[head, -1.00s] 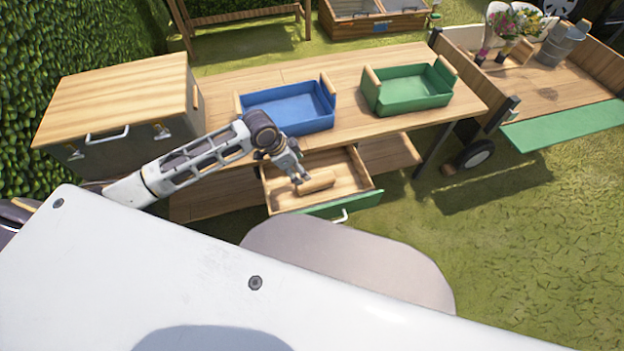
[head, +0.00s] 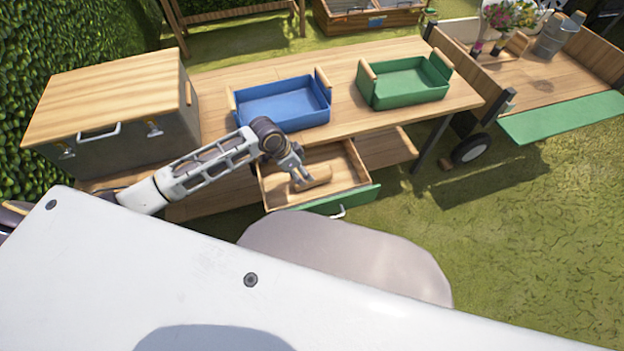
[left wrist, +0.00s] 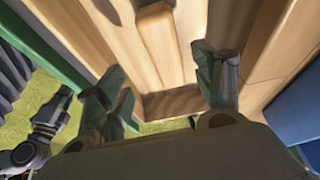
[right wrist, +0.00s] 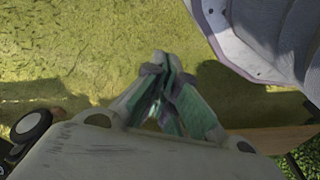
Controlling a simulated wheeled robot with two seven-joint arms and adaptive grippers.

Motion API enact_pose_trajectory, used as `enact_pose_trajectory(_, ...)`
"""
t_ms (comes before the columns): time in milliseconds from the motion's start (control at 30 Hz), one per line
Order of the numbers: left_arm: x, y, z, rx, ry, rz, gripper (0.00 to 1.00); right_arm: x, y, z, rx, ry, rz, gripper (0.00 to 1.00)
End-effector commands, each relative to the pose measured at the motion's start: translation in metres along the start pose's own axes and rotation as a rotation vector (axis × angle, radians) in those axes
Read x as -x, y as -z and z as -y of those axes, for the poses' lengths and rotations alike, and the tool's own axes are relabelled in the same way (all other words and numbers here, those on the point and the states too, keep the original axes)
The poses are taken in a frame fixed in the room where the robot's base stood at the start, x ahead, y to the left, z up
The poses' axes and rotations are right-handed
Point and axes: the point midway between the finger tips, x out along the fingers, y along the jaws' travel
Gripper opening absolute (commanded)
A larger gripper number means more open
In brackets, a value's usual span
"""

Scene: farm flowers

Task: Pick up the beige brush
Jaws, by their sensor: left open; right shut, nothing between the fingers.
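The beige brush (head: 316,181) lies in the open wooden drawer (head: 347,163) with the green front. My left gripper (head: 298,180) is in or just above the drawer, at the brush's left end. In the left wrist view the brush (left wrist: 157,38) appears as a beige block between and beyond the open fingers of my left gripper (left wrist: 160,65). I cannot tell whether the fingers touch it. My right gripper (right wrist: 161,62) is shut and empty over grass in the right wrist view, and it is not visible in the head view.
A blue tray (head: 283,118) and a green tray (head: 404,98) stand on the wooden table (head: 340,65) above the drawer. A large lidded box (head: 120,150) is at left. A cart (head: 540,85) with flowers stands at right.

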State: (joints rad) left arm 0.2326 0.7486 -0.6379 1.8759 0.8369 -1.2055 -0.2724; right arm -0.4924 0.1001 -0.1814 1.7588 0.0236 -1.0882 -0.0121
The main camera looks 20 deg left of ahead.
Motion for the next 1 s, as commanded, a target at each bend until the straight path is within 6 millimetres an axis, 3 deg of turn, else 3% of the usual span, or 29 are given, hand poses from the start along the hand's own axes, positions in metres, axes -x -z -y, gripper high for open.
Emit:
enact_pose_trajectory(367, -0.031, 0.001, 0.000, -0.001, 0.000, -0.001, 0.68, 0.023, 0.006, 0.006, 0.002, 0.011, 0.010, 0.00)
enact_pose_trajectory(1000, -0.038, 0.002, 0.001, 0.000, 0.000, 0.000, 0.68, 0.027, 0.006, 0.007, 0.004, 0.013, 0.019, 0.00)
